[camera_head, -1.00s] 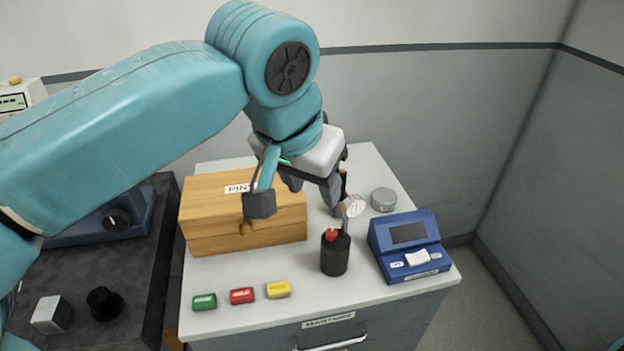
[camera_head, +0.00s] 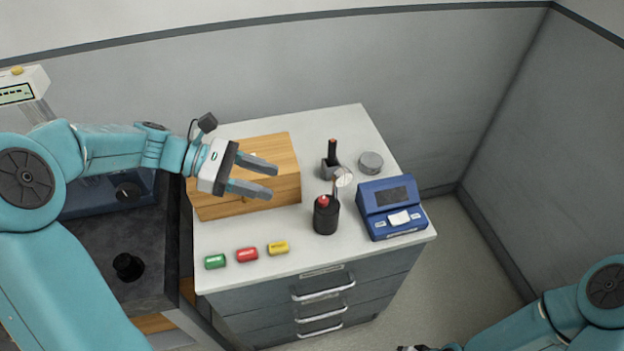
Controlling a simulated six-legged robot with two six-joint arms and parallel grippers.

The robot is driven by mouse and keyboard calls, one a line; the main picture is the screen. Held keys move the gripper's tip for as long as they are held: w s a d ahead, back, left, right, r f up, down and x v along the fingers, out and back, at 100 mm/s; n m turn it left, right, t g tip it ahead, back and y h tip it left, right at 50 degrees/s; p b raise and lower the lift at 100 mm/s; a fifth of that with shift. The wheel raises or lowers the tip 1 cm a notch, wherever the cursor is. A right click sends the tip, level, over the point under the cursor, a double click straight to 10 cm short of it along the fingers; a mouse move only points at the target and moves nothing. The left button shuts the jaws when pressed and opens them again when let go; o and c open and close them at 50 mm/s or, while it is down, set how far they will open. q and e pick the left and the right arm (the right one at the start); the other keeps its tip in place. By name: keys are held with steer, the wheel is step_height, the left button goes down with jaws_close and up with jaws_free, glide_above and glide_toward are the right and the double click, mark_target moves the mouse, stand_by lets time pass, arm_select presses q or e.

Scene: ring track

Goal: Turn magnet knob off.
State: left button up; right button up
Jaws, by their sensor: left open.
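A black knob (camera_head: 128,191) sits on the blue box on the dark bench at the left, partly behind my left arm. A second black knob-like piece (camera_head: 128,267) stands nearer on the same bench. Neither has a label I can read, so I cannot tell which is the magnet knob. My left gripper (camera_head: 273,181) is open and empty, its fingers pointing right in front of the wooden box, to the right of both knobs. My right arm comes in at the bottom right. Its gripper (camera_head: 425,348) barely shows at the bottom edge.
The white cabinet top (camera_head: 290,270) carries the wooden box (camera_head: 285,150), green, red and yellow blocks, a black cup (camera_head: 326,216), a black-handled stand, a grey round piece (camera_head: 371,162) and a blue device (camera_head: 391,208). Floor is free at the right.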

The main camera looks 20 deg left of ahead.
arm_select(q)
steer(key=s+a+n+t, duration=0.1)
steer(key=a+n, duration=0.1)
steer(key=a, duration=0.3)
steer(key=y+p, duration=0.1)
steer(key=p, duration=0.1)
glide_toward(320, 199)
steer(key=x, duration=0.8)
steer(key=shift+d+f, duration=0.1)
steer(key=shift+d, duration=0.1)
arm_select(e)
step_height(320, 199, up, 3)
arm_select(q)
jaws_close()
